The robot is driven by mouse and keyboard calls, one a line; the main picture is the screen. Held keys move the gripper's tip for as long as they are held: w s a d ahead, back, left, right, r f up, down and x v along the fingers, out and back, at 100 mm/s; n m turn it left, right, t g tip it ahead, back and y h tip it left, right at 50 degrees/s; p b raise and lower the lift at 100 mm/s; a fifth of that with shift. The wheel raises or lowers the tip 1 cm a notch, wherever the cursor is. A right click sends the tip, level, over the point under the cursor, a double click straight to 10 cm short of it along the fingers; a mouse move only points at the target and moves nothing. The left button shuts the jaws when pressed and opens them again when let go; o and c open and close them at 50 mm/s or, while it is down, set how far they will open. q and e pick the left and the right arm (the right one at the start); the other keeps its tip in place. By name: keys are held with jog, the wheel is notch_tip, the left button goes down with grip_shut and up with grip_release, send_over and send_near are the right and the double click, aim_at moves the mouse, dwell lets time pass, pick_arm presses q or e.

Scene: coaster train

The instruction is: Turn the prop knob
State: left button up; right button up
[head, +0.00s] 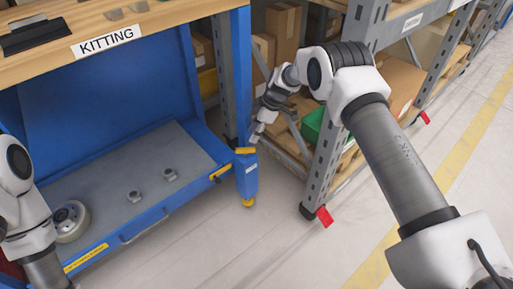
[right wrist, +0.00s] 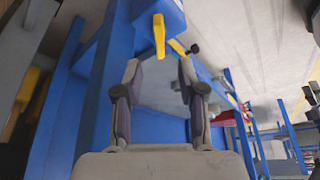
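The blue workbench (head: 165,215) has a blue leg block (head: 247,178) at its right front corner. A yellow piece (head: 246,151) sits on top of that block; I take it to be the prop knob, but cannot be sure. In the right wrist view a yellow lever-like piece (right wrist: 159,35) hangs from a blue block, beyond the fingertips. My right gripper (head: 257,136) is just above the block. In the right wrist view its two fingers (right wrist: 160,70) are apart with nothing between them. My left arm is at the lower left; its gripper is not visible.
A grey shelf upright (head: 325,165) with a red foot plate (head: 324,215) stands right of the leg. A green bin (head: 313,122) and cardboard boxes fill the shelves. A round roll (head: 71,220) and two small grey parts lie on the bench's lower surface. Front floor is clear.

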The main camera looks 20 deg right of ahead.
aim_at(246, 148)
jog(key=b+x, duration=0.2)
jog(key=x, duration=0.5)
jog(key=shift+w+a+f+b, duration=0.1)
jog(key=shift+a+f+b, duration=0.05)
jog(key=shift+f+b, duration=0.2)
grip_shut()
